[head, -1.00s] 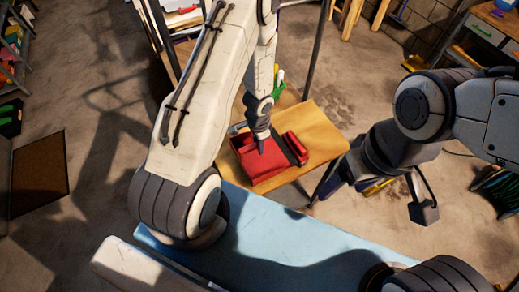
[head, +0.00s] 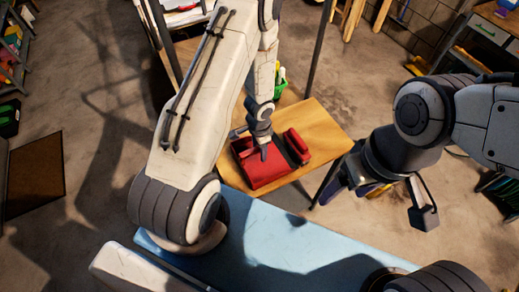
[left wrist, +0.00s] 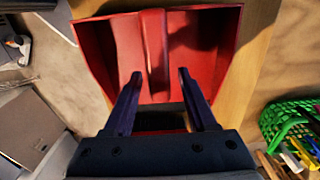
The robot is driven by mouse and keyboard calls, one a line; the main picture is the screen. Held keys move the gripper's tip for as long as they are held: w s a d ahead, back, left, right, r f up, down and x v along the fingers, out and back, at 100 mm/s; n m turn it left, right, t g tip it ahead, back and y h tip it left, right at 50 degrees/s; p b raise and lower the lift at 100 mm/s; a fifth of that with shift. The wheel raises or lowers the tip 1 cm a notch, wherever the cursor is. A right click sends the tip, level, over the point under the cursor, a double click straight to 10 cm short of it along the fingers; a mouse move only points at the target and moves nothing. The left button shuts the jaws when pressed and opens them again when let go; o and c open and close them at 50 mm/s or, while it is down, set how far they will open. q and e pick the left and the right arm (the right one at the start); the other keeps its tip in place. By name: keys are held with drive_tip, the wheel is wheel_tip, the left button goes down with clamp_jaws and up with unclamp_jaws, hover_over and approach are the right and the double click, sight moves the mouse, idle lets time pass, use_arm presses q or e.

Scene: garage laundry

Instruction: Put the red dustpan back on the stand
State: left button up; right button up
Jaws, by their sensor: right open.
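The red dustpan (head: 259,172) lies on a wooden tabletop (head: 326,126). A dark strip and a second red piece (head: 297,146) sit at its right. My left gripper (head: 264,150) is above the dustpan, pointing down. In the left wrist view, the fingers of my left gripper (left wrist: 158,82) stand apart, with a raised red ridge (left wrist: 152,45) of the dustpan (left wrist: 205,45) beyond and between their tips. I see no clear grip on it. My right gripper (head: 348,188) is off the table's right corner, empty and partly hidden by its wrist.
A green basket (head: 281,90) with coloured tools is at the table's back; it also shows in the left wrist view (left wrist: 278,112). Dark upright posts (head: 320,45) stand behind. A brown board (head: 35,175) lies at left.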

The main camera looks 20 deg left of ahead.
use_arm(q)
drive_tip(key=shift+r, duration=0.15)
drive_tip(key=d+r+p, duration=0.3)
drive_tip(key=r+p, duration=0.1)
drive_tip(key=r, duration=0.6)
drive_tip(key=s+d+r+p, duration=0.1)
drive_tip(key=d+r+p, duration=0.25)
drive_tip(key=r, duration=0.55)
drive_tip(key=d+r+p, duration=0.2)
drive_tip(key=r+p, duration=0.3)
drive_tip(key=r, duration=0.5)
drive_tip(key=s+d+r, duration=0.3)
drive_tip(key=s+r, duration=0.4)
drive_tip(key=s, duration=0.2)
drive_tip(key=s+d+r+h, duration=0.1)
drive_tip(key=s+d+r, duration=0.3)
drive_tip(key=s+r, duration=0.3)
drive_tip(key=shift+s, duration=1.05)
drive_tip(key=shift+r, duration=0.1)
wheel_tip(320, 180, down, 19)
drive_tip(key=b, duration=1.9)
drive_tip(key=shift+b, duration=0.3)
